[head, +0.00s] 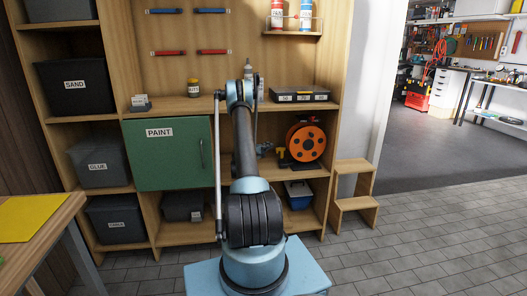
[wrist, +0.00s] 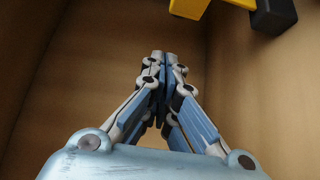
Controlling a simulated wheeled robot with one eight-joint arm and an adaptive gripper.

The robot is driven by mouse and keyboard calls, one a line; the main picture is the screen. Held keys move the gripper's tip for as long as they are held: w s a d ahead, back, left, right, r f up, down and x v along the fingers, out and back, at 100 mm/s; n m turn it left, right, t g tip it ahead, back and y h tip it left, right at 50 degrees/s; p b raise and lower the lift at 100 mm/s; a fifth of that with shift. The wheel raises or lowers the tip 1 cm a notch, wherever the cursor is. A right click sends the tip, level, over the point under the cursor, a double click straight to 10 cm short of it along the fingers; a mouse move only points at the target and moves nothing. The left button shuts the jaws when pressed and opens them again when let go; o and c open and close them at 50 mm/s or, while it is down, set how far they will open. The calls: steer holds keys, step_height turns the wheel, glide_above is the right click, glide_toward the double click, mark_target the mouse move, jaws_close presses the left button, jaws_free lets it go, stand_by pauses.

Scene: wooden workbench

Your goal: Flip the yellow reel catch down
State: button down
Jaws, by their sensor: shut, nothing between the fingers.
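The orange cable reel (head: 306,143) stands on a black base on the middle shelf, right of my arm. A small yellow piece (head: 281,154), which looks like the reel catch, sits at the reel's left side. In the wrist view a yellow part (wrist: 188,8) shows at the top edge, cut off by the frame, so its full position cannot be told. My gripper (wrist: 164,56) is shut and empty, its fingertips below and left of the yellow part, apart from it in the picture. In the head view my arm hides most of my gripper.
In the wrist view a black block (wrist: 274,15) adjoins the yellow part, with wooden shelf walls around. A green PAINT door (head: 168,160) is left of my arm. A black case (head: 299,95) lies on the shelf above the reel. A wooden step stool (head: 354,204) stands right.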

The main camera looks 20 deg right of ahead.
steer(key=shift+s+d+f, duration=0.1)
steer(key=shift+s+d, duration=0.95)
steer(key=shift+d, duration=0.3)
